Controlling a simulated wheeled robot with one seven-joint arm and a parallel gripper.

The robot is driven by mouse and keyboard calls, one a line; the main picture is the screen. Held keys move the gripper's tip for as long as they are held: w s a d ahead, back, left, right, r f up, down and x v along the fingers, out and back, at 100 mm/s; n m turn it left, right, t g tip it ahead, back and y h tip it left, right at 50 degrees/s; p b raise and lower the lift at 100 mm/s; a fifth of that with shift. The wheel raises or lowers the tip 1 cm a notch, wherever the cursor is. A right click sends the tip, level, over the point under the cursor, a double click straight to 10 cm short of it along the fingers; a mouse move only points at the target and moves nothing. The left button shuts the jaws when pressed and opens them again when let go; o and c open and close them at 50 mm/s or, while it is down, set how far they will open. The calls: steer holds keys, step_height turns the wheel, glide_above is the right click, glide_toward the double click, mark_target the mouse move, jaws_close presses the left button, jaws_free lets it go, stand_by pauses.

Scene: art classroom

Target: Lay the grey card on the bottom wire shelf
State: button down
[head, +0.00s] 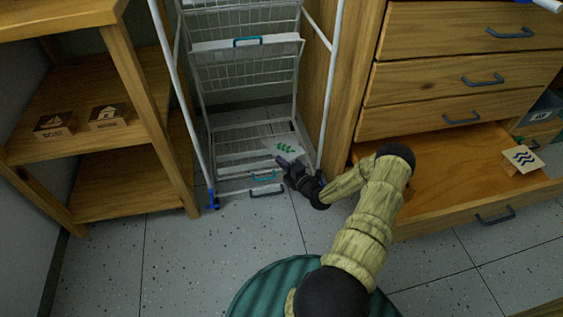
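A pale grey card (286,146) with a green leaf print shows at the right side of the bottom wire shelf (232,158) of the white rack. My gripper (281,161) is low at the front right of this shelf, its fingers pointing left and away from me. The fingertips overlap the card's near edge in the picture. I cannot tell whether they grip the card, or whether the card rests on the wires or is just above them. The finger gap is too small and dark to make out.
The rack's white posts (332,95) stand either side of the shelf, and a higher wire shelf (245,70) is above. Right, an open wooden drawer (440,160) holds a cream wave card (522,158). Left, a wooden shelf unit (150,110) holds two small brown boxes (108,116).

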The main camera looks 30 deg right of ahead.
steer(key=shift+f, duration=0.1)
steer(key=c, duration=1.6)
jaws_free()
steer(key=shift+c, duration=0.2)
steer(key=shift+r, duration=0.5)
steer(key=s+d+p, duration=0.2)
steer(key=s+p, duration=0.5)
steer(key=s, duration=0.4)
steer(key=shift+s+d, duration=0.15)
steer(key=shift+s, duration=0.25)
steer(key=shift+r, duration=0.1)
